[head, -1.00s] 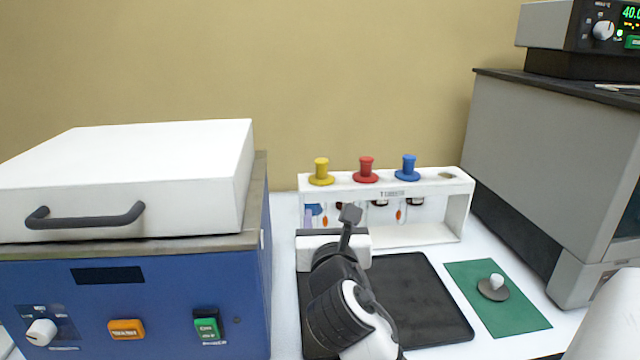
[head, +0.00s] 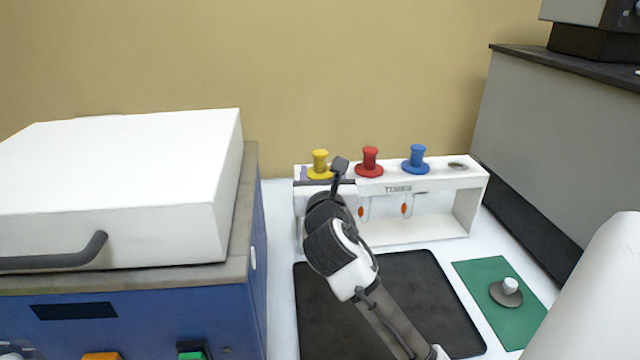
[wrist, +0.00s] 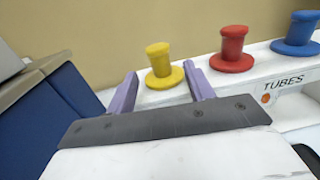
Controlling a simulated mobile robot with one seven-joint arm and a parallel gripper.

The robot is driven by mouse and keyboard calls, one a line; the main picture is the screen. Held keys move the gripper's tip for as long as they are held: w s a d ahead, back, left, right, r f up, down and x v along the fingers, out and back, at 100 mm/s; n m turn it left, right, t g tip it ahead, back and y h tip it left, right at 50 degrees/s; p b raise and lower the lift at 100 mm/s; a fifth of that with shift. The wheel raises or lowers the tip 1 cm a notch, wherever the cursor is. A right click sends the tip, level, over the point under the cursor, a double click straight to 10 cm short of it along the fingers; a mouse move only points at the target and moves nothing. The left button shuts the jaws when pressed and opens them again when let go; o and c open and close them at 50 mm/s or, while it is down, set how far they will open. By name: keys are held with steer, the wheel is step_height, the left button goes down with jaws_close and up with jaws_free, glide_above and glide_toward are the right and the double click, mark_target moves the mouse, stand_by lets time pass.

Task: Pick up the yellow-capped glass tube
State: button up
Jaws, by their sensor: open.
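The yellow cap (head: 319,162) of the glass tube stands upright at the left end of the white tube rack (head: 448,174). The tube's glass below the cap is hidden behind the rack and my arm in the head view. In the wrist view, the yellow cap (wrist: 159,60) appears just beyond and between my gripper's two purple fingers (wrist: 162,92). My gripper is open and empty, with the fingers apart on either side of the cap. I cannot tell how much depth separates the fingertips from the cap.
A red cap (head: 369,161) and a blue cap (head: 416,158) stand to the right in the rack. A blue machine with a white lid (head: 120,190) stands close on the left. A black mat (head: 425,290) and a green mat (head: 485,320) with a small knobbed piece (head: 507,292) lie in front.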

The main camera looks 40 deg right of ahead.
mark_target(320, 163)
steer(key=p+x, duration=0.3)
steer(key=x, duration=0.2)
steer(key=shift+w+d, duration=0.15)
steer(key=shift+w, duration=0.2)
steer(key=shift+w+d+f, duration=0.1)
steer(key=shift+w+d, duration=0.15)
steer(key=shift+w, duration=0.1)
jaws_close()
